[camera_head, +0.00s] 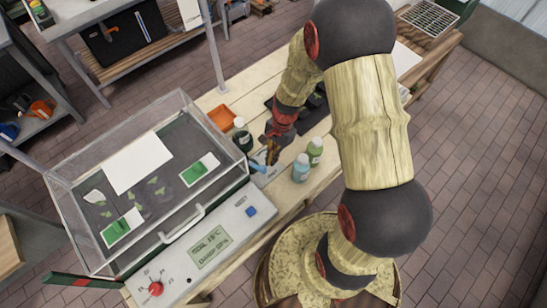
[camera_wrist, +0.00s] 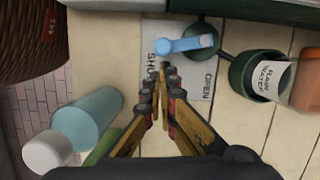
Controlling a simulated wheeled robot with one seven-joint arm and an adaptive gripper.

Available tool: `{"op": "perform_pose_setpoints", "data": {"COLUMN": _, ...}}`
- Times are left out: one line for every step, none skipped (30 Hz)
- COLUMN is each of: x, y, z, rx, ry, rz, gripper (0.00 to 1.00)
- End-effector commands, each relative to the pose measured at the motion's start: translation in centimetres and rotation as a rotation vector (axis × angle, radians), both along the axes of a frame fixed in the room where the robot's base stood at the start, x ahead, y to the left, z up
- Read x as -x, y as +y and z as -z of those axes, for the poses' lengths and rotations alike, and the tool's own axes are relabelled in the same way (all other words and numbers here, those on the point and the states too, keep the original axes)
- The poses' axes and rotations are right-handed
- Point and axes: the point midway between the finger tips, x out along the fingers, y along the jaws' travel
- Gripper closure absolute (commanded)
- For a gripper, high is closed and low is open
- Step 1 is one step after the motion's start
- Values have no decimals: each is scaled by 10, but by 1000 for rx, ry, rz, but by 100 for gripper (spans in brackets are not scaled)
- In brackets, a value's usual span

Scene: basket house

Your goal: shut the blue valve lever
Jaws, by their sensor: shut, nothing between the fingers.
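The blue valve lever (camera_wrist: 185,44) lies across the far end of a pale plate (camera_wrist: 193,85) in the wrist view. The plate reads SHUT on its left side and OPEN on its right. The lever runs roughly left to right; I cannot tell its exact setting. My gripper (camera_wrist: 162,72) is shut and empty, its tips over the plate by the word SHUT, a little nearer than the lever. A gap shows between tips and lever. In the head view the lever (camera_head: 257,167) is a small blue piece beside my gripper (camera_head: 271,160), partly hard to make out.
A dark green bottle labelled RAIN WATER (camera_wrist: 266,77) stands right of the plate. A teal bottle (camera_wrist: 88,117) and a green bottle (camera_head: 315,152) stand on the other side.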

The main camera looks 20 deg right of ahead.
Motion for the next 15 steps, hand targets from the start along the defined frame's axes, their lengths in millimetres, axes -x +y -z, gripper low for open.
{"op": "perform_pose_setpoints", "data": {"x": 0, "y": 0, "z": 0, "rx": 0, "ry": 0, "rz": 1, "gripper": 100}}
{"op": "perform_pose_setpoints", "data": {"x": 1, "y": 0, "z": 0, "rx": 0, "ry": 0, "rz": 6, "gripper": 100}}
{"op": "perform_pose_setpoints", "data": {"x": 2, "y": 1, "z": -1, "rx": -1, "ry": 1, "rz": 24, "gripper": 100}}
{"op": "perform_pose_setpoints", "data": {"x": 4, "y": 2, "z": -2, "rx": -1, "ry": 1, "rz": 43, "gripper": 100}}
{"op": "perform_pose_setpoints", "data": {"x": 7, "y": 3, "z": -2, "rx": -1, "ry": 2, "rz": 67, "gripper": 100}}
{"op": "perform_pose_setpoints", "data": {"x": 10, "y": 5, "z": -3, "rx": -1, "ry": 3, "rz": 109, "gripper": 100}}
{"op": "perform_pose_setpoints", "data": {"x": 12, "y": 6, "z": -4, "rx": -1, "ry": 2, "rz": 141, "gripper": 100}}
{"op": "perform_pose_setpoints", "data": {"x": 13, "y": 8, "z": -4, "rx": 0, "ry": 2, "rz": 173, "gripper": 100}}
{"op": "perform_pose_setpoints", "data": {"x": 16, "y": 10, "z": -3, "rx": 0, "ry": 2, "rz": 210, "gripper": 100}}
{"op": "perform_pose_setpoints", "data": {"x": 17, "y": 11, "z": -3, "rx": 0, "ry": 1, "rz": 232, "gripper": 100}}
{"op": "perform_pose_setpoints", "data": {"x": 18, "y": 12, "z": -2, "rx": 0, "ry": 1, "rz": 252, "gripper": 100}}
{"op": "perform_pose_setpoints", "data": {"x": 19, "y": 13, "z": -2, "rx": 0, "ry": 1, "rz": 271, "gripper": 100}}
{"op": "perform_pose_setpoints", "data": {"x": 20, "y": 13, "z": -1, "rx": -1, "ry": 1, "rz": 281, "gripper": 100}}
{"op": "perform_pose_setpoints", "data": {"x": 20, "y": 13, "z": -1, "rx": 0, "ry": 1, "rz": 287, "gripper": 100}}
{"op": "perform_pose_setpoints", "data": {"x": 20, "y": 13, "z": 0, "rx": 0, "ry": 0, "rz": 290, "gripper": 100}}
